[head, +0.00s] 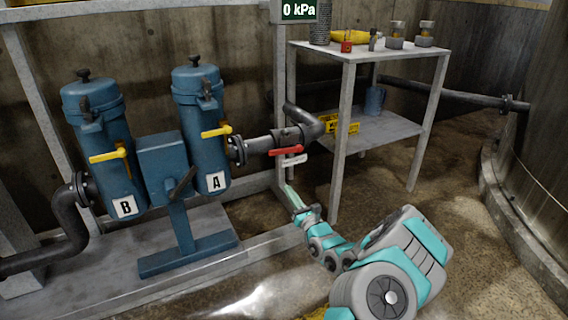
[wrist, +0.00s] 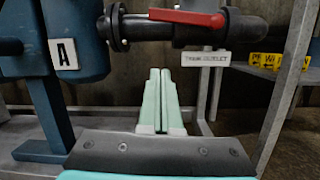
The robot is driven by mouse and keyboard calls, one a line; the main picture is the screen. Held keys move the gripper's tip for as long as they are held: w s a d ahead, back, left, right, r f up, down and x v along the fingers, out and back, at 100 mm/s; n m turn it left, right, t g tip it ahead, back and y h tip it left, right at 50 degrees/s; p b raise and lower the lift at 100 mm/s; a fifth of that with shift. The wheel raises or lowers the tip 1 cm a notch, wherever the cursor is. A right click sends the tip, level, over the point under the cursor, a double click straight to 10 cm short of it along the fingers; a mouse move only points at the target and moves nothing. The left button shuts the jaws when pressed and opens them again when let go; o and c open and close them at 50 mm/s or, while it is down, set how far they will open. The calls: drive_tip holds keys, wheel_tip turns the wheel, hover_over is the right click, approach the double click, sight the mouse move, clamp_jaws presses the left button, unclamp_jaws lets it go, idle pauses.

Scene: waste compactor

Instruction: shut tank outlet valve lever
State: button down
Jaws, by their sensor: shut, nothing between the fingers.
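The tank outlet valve has a red lever (head: 285,152) on the grey pipe right of canister A in the head view. The lever lies along the pipe. In the wrist view the red lever (wrist: 187,18) crosses the top, over the dark pipe. A white label (wrist: 206,58) that seems to read "tank outlet" hangs below the pipe; it also shows in the head view (head: 294,160). My gripper (head: 289,188) is below the lever and apart from it. In the wrist view my gripper (wrist: 159,72) has its two green fingers together, with nothing between them.
Blue canisters A (head: 205,130) and B (head: 108,150) stand on the left, each with a yellow lever. A metal shelf (head: 350,56) with jars stands right of the valve. A gauge (head: 298,10) reads 0 kPa. Open floor lies at the front.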

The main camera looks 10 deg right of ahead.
sight(285, 150)
drive_tip(key=w+a+r+h, duration=0.1)
drive_tip(key=w+r, duration=0.5)
drive_tip(key=w, duration=0.3)
drive_tip(key=shift+w+m, duration=0.3)
drive_tip(key=shift+w+a+r+b, duration=0.1)
drive_tip(key=shift+r+b, duration=0.05)
drive_tip(key=shift+b, duration=0.15)
idle(0.3)
drive_tip(key=shift+r+m, duration=0.15)
drive_tip(key=shift+m, duration=0.35)
